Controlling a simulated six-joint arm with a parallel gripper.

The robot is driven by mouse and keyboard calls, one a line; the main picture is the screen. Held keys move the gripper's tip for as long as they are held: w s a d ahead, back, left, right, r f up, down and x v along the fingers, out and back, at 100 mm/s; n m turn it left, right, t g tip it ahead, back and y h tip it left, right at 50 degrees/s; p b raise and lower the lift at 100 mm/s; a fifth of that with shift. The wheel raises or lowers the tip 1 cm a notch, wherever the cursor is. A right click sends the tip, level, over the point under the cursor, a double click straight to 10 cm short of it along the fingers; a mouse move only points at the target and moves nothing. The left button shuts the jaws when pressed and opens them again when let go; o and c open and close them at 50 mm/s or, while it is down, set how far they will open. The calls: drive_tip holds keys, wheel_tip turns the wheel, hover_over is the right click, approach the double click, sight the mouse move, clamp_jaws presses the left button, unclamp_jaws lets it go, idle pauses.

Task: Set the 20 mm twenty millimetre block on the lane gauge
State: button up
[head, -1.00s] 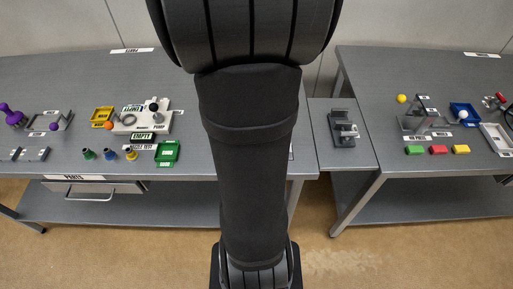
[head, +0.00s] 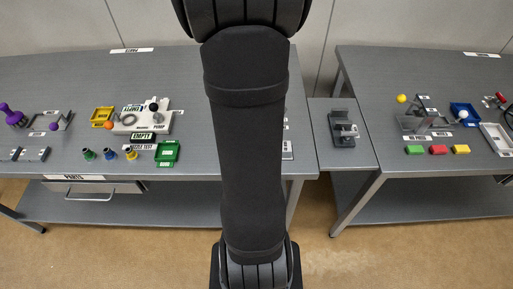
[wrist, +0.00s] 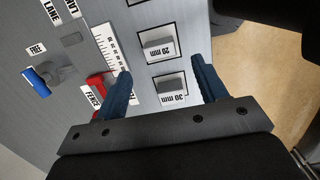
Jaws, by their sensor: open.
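The 20 mm block (wrist: 157,41) is a small grey block in a black-outlined square in the wrist view, with its "20 mm" label beside it. My gripper (wrist: 161,66) has two blue fingers spread apart with nothing between them. The fingertips straddle the area between the 20 mm block and the 30 mm block (wrist: 170,82); their height above the bench is hard to tell. At left in the wrist view are a ruler scale (wrist: 111,47), a red piece (wrist: 97,84) by a "FENCE" label and a "LANE" label. My arm hides this area in the head view.
A blue handle (wrist: 37,81) lies near a "FREE" label. The bench edge and floor (wrist: 253,60) are to the right in the wrist view. In the head view, a green tray (head: 167,153) is left of my arm, and a grey fixture (head: 343,130) stands on the small shelf at right.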

drive_tip(key=shift+d+f, duration=0.2)
drive_tip(key=shift+f, duration=0.65)
drive_tip(key=shift+d+f, duration=0.15)
drive_tip(key=shift+f, duration=0.75)
drive_tip(key=shift+d+f, duration=0.2)
drive_tip(key=shift+f, duration=0.65)
drive_tip(key=c, duration=1.1)
